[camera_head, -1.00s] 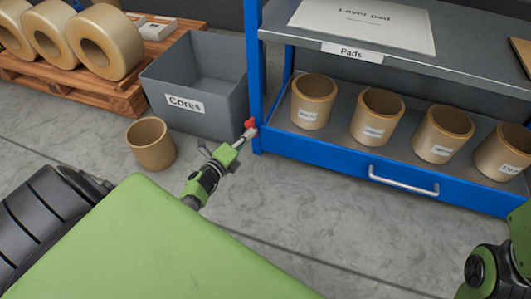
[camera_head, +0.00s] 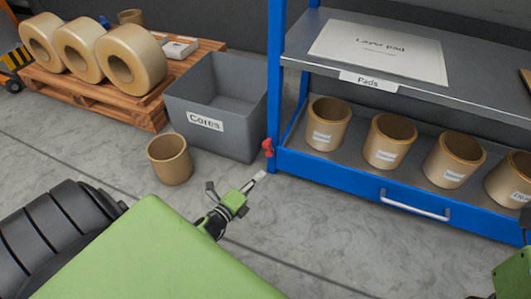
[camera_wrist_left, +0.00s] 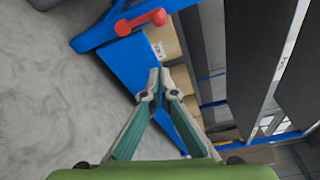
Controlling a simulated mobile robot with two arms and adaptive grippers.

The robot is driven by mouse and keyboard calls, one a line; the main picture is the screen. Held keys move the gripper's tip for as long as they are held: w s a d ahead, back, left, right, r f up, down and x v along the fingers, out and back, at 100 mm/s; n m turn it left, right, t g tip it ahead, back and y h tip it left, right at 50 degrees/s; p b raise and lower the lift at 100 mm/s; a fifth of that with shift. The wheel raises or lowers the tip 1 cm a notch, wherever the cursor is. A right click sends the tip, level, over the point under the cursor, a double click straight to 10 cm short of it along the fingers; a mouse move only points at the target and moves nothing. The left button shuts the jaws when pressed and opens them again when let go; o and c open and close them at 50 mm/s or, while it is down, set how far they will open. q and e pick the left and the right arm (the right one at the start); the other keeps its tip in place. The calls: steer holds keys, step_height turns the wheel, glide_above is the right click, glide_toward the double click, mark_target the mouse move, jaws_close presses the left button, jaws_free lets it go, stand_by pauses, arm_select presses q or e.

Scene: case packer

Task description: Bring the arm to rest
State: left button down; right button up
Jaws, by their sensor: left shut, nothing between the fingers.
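My left gripper (camera_head: 260,177) is in front of the blue rack's left corner post, with its fingers shut and nothing between them. Its two fingertips (camera_wrist_left: 160,80) meet in the left wrist view. A red knob (camera_head: 267,147) sits low on the post, just beyond the fingertips. It shows as a red lever (camera_wrist_left: 140,21) in the left wrist view, apart from the fingers. Part of my right arm shows at the lower right edge; its gripper is out of view.
A grey bin labelled Cores (camera_head: 240,140) stands left of the rack (camera_head: 340,180). A loose brown core (camera_head: 170,160) stands on the floor before it. Several cores sit on the lower shelf, above a drawer handle (camera_head: 414,206). A pallet (camera_head: 130,105) holds large rolls.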

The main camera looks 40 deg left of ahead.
arm_select(q)
steer(key=shift+s, duration=0.85)
steer(key=shift+w, duration=0.1)
